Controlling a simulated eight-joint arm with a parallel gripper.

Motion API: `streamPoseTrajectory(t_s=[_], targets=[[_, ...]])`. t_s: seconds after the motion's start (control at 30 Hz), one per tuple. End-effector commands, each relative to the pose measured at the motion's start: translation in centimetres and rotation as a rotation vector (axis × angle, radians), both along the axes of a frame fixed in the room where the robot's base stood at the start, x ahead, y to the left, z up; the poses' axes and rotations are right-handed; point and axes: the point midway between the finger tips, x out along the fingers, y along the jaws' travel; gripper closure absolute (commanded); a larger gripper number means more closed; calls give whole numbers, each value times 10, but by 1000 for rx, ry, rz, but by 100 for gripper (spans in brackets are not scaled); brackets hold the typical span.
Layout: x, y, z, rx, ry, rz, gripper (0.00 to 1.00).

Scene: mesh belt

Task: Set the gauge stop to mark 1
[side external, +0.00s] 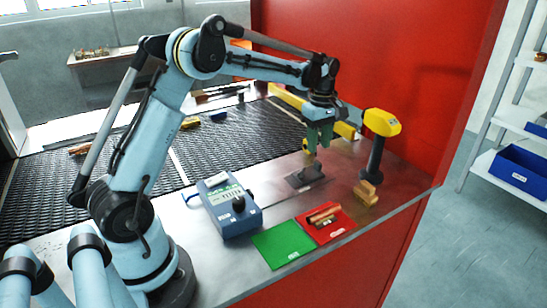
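I cannot tell for certain which part is the gauge stop, and no mark numbers are readable. A dark flat fixture (305,177) lies on the metal bench, with a small tan piece (309,160) standing above it. My gripper (314,149) points down with green fingers right over the tan piece. Whether the fingers touch or hold it is too small to tell. A blue instrument (229,207) with a pale display and a black knob (238,203) sits left of the fixture, apart from my gripper.
A green mat (283,246) and a red mat (340,229) with wooden pieces (324,213) lie at the front. A yellow-headed device (382,122) stands on a black post at right, near wooden blocks (366,192). A black mesh belt (70,180) runs behind the bench.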

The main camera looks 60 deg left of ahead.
Motion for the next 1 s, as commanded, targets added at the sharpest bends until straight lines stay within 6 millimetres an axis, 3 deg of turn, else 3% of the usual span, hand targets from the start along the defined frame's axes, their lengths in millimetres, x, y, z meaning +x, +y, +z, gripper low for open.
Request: streamPoseTrajectory(t_s=[0.1,0.33,0.83,1.0], targets=[[0,0,24,0,1,0,62],[0,0,53,0,1,1,62],[-1,0,62,1,0,-2,62],[-9,-11,72,10,-32,-90,62]])
